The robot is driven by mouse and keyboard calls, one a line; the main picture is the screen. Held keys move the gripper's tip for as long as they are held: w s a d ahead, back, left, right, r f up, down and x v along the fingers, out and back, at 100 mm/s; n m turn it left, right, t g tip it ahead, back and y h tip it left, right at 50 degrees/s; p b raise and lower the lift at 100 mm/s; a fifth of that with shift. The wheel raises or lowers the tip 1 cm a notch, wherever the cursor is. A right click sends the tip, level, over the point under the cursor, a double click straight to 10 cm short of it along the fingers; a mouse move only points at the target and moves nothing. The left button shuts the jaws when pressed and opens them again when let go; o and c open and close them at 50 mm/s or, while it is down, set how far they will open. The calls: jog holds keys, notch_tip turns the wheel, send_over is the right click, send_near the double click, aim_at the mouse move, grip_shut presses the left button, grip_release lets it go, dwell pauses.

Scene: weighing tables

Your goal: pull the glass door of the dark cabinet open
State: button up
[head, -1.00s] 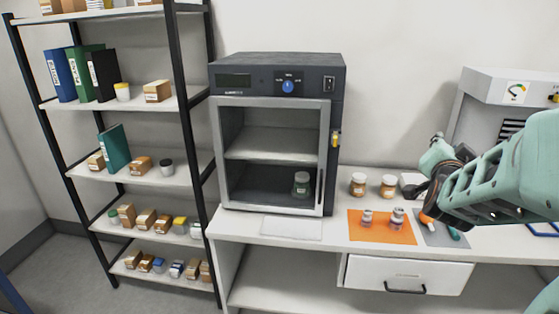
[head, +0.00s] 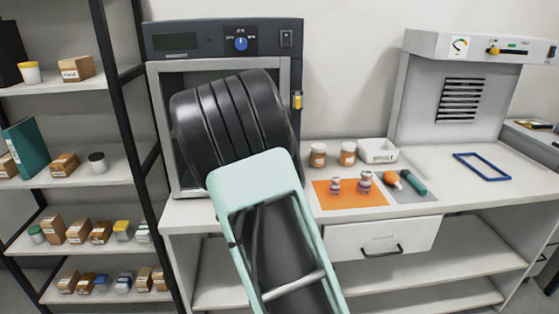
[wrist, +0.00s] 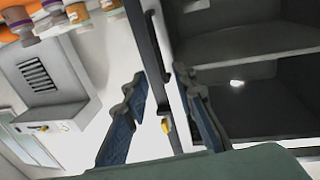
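The dark cabinet (head: 205,38) stands on the bench, its front now largely covered by my arm in the head view. Its glass door (head: 290,78) has a light frame and looks shut, though much of it is hidden. In the wrist view the door frame's edge (wrist: 168,62) and a dark bar, likely the handle (wrist: 156,35), run between my fingers. My gripper (wrist: 160,78) is open, one finger on each side of that edge; I cannot tell whether either touches it. The head view hides my gripper behind my arm.
A yellow latch (head: 297,100) sits on the cabinet's right side. An orange mat (head: 350,198) with small weights, two jars (head: 318,155) and a white tray (head: 378,150) lie to the right. A shelf rack (head: 125,115) stands close on the left.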

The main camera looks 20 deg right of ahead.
jog(key=p+x, duration=0.1)
jog(key=x, duration=0.8)
jog(key=shift+w+d, duration=0.25)
jog(key=shift+w, duration=0.1)
grip_shut()
